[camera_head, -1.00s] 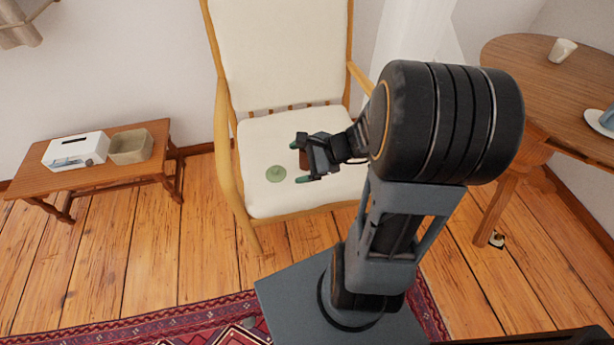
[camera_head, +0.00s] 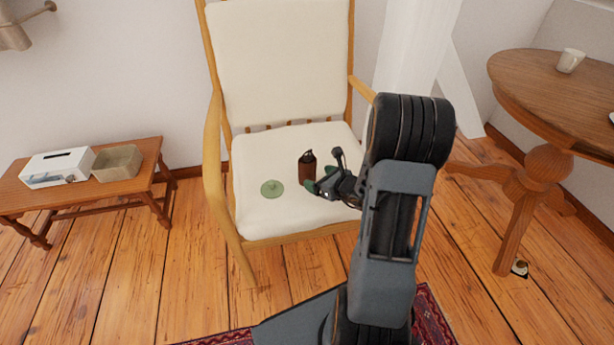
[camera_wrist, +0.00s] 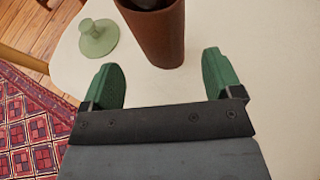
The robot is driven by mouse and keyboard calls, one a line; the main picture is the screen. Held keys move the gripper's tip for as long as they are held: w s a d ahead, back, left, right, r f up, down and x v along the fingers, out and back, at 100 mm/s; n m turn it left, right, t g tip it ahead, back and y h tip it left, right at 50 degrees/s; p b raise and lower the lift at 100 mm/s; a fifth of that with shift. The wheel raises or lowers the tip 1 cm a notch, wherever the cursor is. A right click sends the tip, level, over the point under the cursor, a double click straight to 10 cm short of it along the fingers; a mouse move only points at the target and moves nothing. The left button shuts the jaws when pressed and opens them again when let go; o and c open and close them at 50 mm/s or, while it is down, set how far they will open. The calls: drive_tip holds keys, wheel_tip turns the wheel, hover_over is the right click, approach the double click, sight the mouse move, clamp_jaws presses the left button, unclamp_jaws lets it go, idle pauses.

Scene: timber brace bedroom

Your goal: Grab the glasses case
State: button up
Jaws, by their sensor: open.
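A reddish-brown upright case (camera_head: 307,171), which looks like the glasses case, stands on the cream seat of the chair. It has a dark top in the head view. In the wrist view the brown case (camera_wrist: 160,38) is just ahead of my fingers, with something dark in its open top; its upper end is cut off by the frame. My gripper (camera_head: 321,179) is open and empty, low over the seat, just right of the case. Its green fingertips (camera_wrist: 162,72) are spread wider than the case's lower end.
A green lidlike piece with a knob (camera_head: 272,188) lies on the seat (camera_head: 268,222), left of the case. The chair's wooden armrest (camera_head: 212,150) is at left. A low bench (camera_head: 130,187) holds a tissue box (camera_head: 58,167) and a bin. A round table (camera_head: 540,85) stands at right.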

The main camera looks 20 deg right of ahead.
sight(312, 174)
drive_tip(key=shift+b+x, duration=1.15)
drive_tip(key=shift+x, duration=1.9)
drive_tip(key=shift+w+r, duration=0.1)
drive_tip(key=c, duration=1)
drive_tip(key=shift+r, duration=0.1)
